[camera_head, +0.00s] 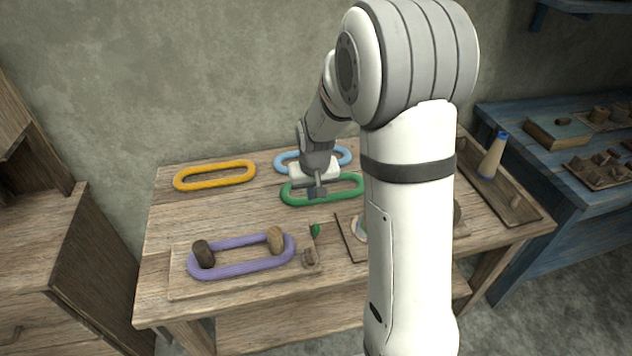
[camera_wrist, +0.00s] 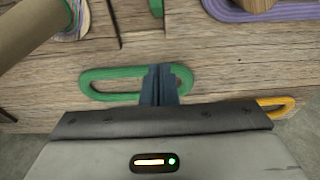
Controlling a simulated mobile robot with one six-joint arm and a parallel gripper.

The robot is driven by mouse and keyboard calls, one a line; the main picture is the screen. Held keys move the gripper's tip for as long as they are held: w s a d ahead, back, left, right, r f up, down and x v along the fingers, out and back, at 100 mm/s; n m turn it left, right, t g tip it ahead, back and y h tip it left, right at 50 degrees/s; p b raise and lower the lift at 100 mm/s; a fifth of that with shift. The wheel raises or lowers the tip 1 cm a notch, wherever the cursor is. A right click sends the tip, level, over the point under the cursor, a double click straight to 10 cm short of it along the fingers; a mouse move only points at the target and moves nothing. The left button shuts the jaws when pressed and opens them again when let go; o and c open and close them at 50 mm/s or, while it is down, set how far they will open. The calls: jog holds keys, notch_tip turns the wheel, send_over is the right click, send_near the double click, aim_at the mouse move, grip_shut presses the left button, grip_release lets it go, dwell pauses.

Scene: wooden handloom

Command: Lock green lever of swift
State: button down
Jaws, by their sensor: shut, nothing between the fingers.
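The swift is a low wooden board (camera_head: 180,288) at the front left of the table, with a dark peg (camera_head: 203,254) and a lighter peg (camera_head: 275,239). A purple skein (camera_head: 240,268) is looped around both pegs and also shows in the wrist view (camera_wrist: 262,12). The small green lever (camera_head: 315,230) stands up at the board's right end; it shows at the top edge of the wrist view (camera_wrist: 156,7), partly cut off. My gripper (camera_head: 317,193) is shut and empty, over the green skein and behind the lever, apart from it. It also shows in the wrist view (camera_wrist: 160,72).
A green skein (camera_head: 345,190), a blue skein (camera_head: 286,157) and a yellow skein (camera_head: 215,176) lie at the back of the table. My arm hides much of the right side. A tray with a blue-tipped cone (camera_head: 493,155) is at the right. The left middle is clear.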

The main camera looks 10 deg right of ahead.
aim_at(315, 230)
jog(key=f, duration=0.1)
jog(key=s+f, duration=0.2)
jog(key=f, duration=0.1)
jog(key=shift+s+f, duration=0.4)
jog(key=shift+s, duration=0.2)
